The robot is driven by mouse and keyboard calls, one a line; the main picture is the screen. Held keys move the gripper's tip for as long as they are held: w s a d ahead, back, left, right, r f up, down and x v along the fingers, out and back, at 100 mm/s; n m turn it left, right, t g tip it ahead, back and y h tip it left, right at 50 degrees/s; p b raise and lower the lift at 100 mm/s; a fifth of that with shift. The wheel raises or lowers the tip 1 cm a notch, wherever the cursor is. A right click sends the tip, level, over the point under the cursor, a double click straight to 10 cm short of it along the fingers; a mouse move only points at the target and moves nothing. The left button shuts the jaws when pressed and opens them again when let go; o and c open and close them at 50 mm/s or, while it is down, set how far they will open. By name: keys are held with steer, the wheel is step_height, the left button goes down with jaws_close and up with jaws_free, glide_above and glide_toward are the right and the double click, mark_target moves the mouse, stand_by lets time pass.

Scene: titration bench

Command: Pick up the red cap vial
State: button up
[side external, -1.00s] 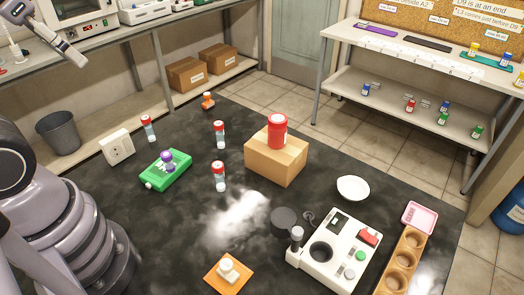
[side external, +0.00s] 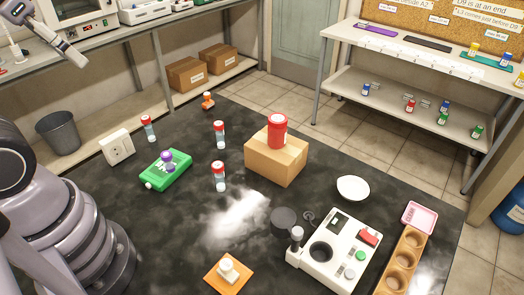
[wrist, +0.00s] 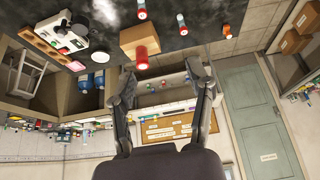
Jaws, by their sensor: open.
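Three red cap vials stand upright on the dark table in the side external view: one at the left near a white outlet box (side external: 148,128), one left of the cardboard box (side external: 219,134), and one in front of that (side external: 218,176). A larger red-lidded jar (side external: 277,132) sits on the cardboard box (side external: 276,163); it also shows in the wrist view (wrist: 141,58). In the wrist view, my gripper (wrist: 161,72) is open and empty, its fingers spread wide, with the table at the top of the picture. It touches no vial.
A white instrument (side external: 335,250), a white dish (side external: 353,188), an orange pad (side external: 228,273) and a wooden holder (side external: 401,265) occupy the front and right. Shelves behind carry more small vials.

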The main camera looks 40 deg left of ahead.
steer(key=shift+o, duration=0.7)
steer(key=m+t+y, duration=0.3)
steer(key=m+y, duration=1.2)
steer(key=m, duration=0.6)
glide_above(216, 171)
steer(key=s, duration=0.4)
step_height(216, 171, down, 25)
steer(key=d+f+m+t+h, duration=0.1)
steer(key=f+m+t, duration=0.1)
steer(key=f, duration=0.1)
steer(key=d+f+m+t+h, duration=0.1)
steer(key=f+m+t+h, duration=0.1)
steer(key=f+m, duration=0.1)
steer(key=s+d+f+m+t+h, duration=0.1)
steer(key=f+m+t, duration=0.1)
steer(key=f, duration=0.1)
steer(key=shift+d+m, duration=0.25)
steer(key=shift+m, duration=0.05)
steer(key=shift+f+h, duration=0.3)
steer(key=shift+f, duration=0.05)
steer(key=shift+m, duration=0.3)
steer(key=x, duration=0.7)
steer(key=shift+w, duration=0.25)
steer(key=c, duration=1.1)
